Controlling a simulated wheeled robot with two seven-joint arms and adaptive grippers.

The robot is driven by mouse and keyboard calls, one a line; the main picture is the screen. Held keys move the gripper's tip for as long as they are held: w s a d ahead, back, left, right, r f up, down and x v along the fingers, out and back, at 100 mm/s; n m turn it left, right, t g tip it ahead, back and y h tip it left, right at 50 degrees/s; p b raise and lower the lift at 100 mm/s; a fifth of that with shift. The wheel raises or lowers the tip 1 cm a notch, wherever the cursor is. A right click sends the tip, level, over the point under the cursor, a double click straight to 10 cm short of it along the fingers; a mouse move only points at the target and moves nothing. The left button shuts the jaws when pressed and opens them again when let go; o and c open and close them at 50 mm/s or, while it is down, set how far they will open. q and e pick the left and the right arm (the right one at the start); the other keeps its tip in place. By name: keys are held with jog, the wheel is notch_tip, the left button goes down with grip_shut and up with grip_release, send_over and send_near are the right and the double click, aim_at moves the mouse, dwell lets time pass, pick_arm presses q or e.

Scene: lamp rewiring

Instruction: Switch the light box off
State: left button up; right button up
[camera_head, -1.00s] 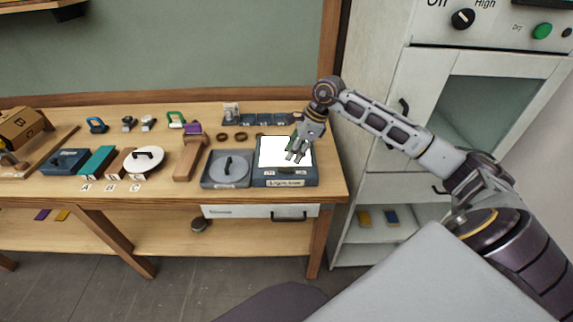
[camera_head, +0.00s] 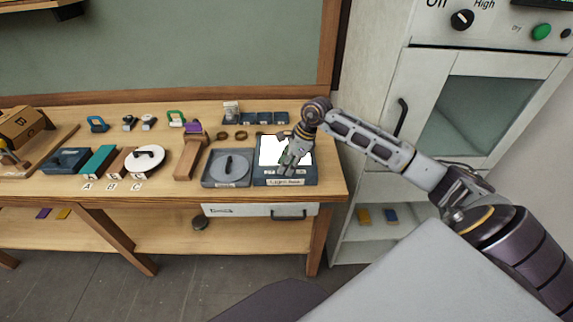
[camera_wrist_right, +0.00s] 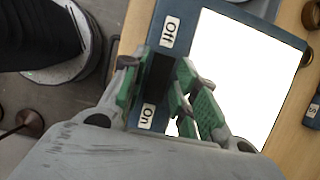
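The light box (camera_head: 311,174) is a blue-grey box at the right end of the workbench. Its panel (camera_head: 271,146) glows bright white; the panel (camera_wrist_right: 250,70) also fills much of the right wrist view. An "Off" label (camera_wrist_right: 170,31) and an "On" label (camera_wrist_right: 147,116) mark its front strip. A dark part, apparently the switch (camera_wrist_right: 158,76), lies between the labels. My right gripper (camera_head: 285,171) is over this front strip, its green-padded fingers (camera_wrist_right: 160,92) apart around the dark part. I cannot tell whether they touch it. My left gripper is out of view.
A grey tray with a round lid (camera_head: 228,170) stands just left of the light box. A drawer (camera_head: 262,210) is below the bench top. A white cabinet (camera_head: 395,185) stands to the right. Small rings (camera_head: 240,135) and dark bins (camera_head: 264,118) lie behind.

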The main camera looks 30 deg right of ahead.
grip_shut()
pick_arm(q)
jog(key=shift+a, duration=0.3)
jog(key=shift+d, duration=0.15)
pick_arm(e)
jog(key=shift+a, duration=0.1)
jog(key=shift+w+a+g+h, duration=0.1)
jog(key=shift+g+h, duration=0.3)
jog(key=shift+h, duration=0.1)
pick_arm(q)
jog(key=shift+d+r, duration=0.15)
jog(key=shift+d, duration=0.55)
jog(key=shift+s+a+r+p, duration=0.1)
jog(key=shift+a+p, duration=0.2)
pick_arm(e)
jog(key=shift+w+a+g+h, duration=0.1)
jog(key=shift+a+g+h, duration=0.15)
jog(key=shift+h, duration=0.35)
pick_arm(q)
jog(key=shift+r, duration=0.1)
pick_arm(e)
jog(key=shift+g+h, duration=0.45)
jog(key=shift+h, duration=0.15)
